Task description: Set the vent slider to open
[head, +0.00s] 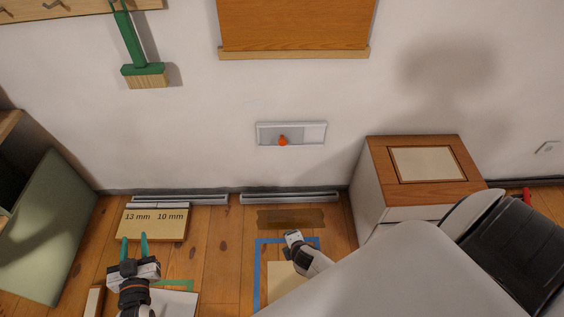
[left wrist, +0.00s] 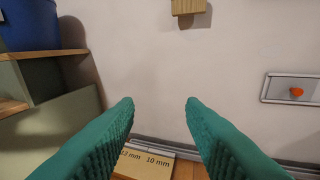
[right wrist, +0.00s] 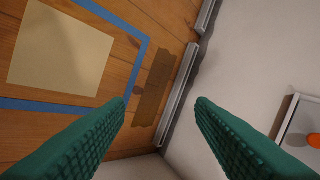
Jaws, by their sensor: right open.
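The vent slider is a pale grey wall plate (head: 308,133) with an orange-red knob (head: 283,141), set low on the white wall. In the head view the knob sits left of the plate's middle. The plate shows at the right edge of the left wrist view (left wrist: 312,90), with its knob (left wrist: 296,92). In the right wrist view the knob (right wrist: 314,141) is cut off at the right edge. My left gripper (head: 134,240) is open and empty, below and left of the vent. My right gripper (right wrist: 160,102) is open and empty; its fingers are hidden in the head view.
A cabinet with a wooden top (head: 380,150) stands right of the vent. A green panel (head: 48,235) stands at the left. A board marked 13 mm and 10 mm (head: 150,230) lies on the floor. A green brush (head: 130,45) hangs above left. The wall around the vent is clear.

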